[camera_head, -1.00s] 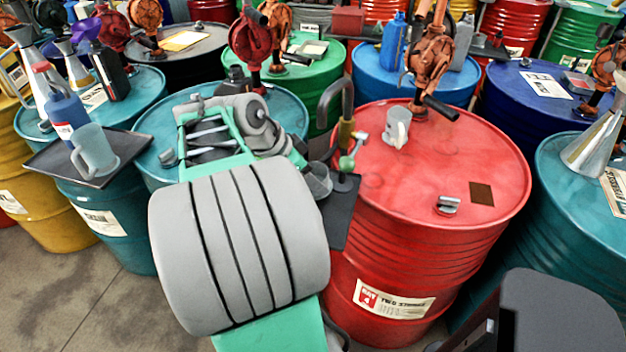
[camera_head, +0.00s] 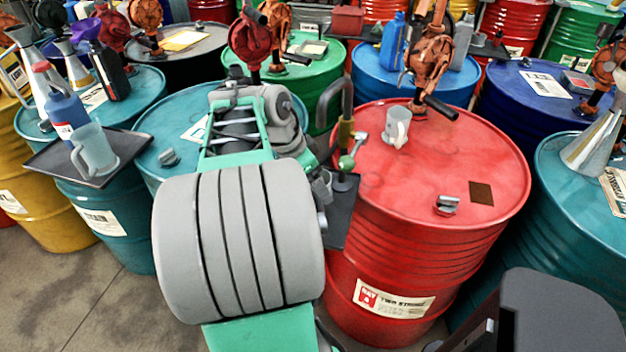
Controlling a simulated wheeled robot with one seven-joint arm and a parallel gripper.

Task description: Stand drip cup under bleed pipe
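The bleed pipe (camera_head: 346,105) is a dark hooked pipe with a brass fitting and a pale green knob, at the left edge of the red drum. A dark tray (camera_head: 338,228) is below it. A small grey cup (camera_head: 327,183), which looks like the drip cup, shows at the tray's left side, below and left of the pipe. My arm hides much of it, so I cannot tell whether it rests on the tray or is held. My gripper (camera_head: 309,150) is mostly hidden behind my forearm, close to the cup. Its fingers cannot be made out.
The red drum (camera_head: 445,165) carries a translucent mug (camera_head: 396,127), a small metal piece (camera_head: 447,205) and a brown patch. A teal drum (camera_head: 160,125) stands left of my arm. A jug (camera_head: 94,150) sits on another tray at the left. Drums crowd the back; floor shows lower left.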

